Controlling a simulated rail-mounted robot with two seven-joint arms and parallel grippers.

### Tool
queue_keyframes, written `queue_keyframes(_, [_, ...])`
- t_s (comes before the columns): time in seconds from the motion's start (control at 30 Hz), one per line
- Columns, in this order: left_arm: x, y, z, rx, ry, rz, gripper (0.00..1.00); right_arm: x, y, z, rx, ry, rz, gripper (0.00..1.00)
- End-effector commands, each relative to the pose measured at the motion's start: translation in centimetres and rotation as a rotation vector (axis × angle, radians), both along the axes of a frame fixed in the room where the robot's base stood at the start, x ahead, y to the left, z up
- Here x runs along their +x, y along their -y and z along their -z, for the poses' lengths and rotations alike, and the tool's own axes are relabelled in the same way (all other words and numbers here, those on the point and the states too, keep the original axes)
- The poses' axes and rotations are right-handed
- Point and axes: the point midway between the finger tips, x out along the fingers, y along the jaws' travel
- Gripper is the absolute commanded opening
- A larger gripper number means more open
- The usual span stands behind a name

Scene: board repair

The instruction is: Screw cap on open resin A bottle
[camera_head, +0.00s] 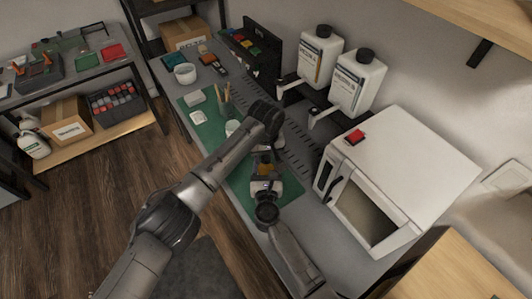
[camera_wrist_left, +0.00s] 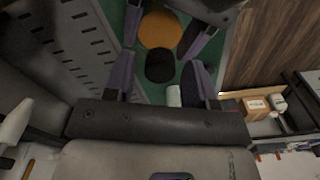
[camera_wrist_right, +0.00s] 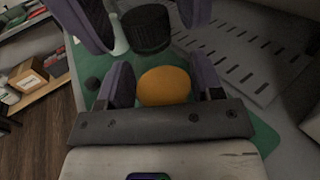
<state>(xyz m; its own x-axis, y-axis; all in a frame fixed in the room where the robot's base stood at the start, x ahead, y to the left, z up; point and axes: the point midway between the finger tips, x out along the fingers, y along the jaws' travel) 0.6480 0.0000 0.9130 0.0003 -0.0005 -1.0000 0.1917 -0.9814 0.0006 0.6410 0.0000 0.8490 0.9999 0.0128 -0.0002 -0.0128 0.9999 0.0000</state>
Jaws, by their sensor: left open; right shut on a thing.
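In the head view an orange round thing (camera_head: 265,167), which looks like the body of the resin A bottle, stands over the green mat between my two grippers. My right gripper (camera_wrist_right: 165,85) is shut on this orange bottle (camera_wrist_right: 165,88). My left gripper (camera_wrist_left: 160,70) is open, its fingers on both sides of a black ribbed cap (camera_wrist_left: 160,66). The black cap (camera_wrist_right: 147,28) also shows in the right wrist view, beyond the orange bottle. I cannot tell whether it sits on the bottle neck or is touched by my left fingers. The arms hide much in the head view.
Two large white bottles (camera_head: 318,60) (camera_head: 357,82) with black caps stand behind the mat. A white oven (camera_head: 400,170) with a red button is at the right. A white cup (camera_head: 185,73) and a pencil holder (camera_head: 225,104) are at the far left. A small dark round thing (camera_wrist_right: 92,84) lies near the mat.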

Motion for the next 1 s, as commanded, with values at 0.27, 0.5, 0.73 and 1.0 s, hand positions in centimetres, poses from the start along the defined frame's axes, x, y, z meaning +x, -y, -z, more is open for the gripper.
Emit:
queue_keyframes(0.27, [-0.01, 0.01, -0.01, 0.000, 0.000, 0.000, 0.33, -0.01, -0.01, 0.00, 0.000, 0.000, 0.000, 0.00])
queue_keyframes(0.5, [-0.01, 0.01, -0.02, 0.000, 0.000, 0.000, 0.10, 0.00, -0.02, 0.00, 0.000, 0.000, 0.000, 0.00])
queue_keyframes(0.73, [-0.01, 0.01, -0.02, 0.000, 0.000, 0.044, 0.01, 0.00, -0.01, 0.00, 0.000, 0.000, 0.000, 0.00])
queue_keyframes(1.0, [-0.01, -0.02, 0.04, 0.001, -0.001, 0.537, 0.01, -0.01, -0.01, 0.00, 0.000, 0.000, 0.000, 0.00])
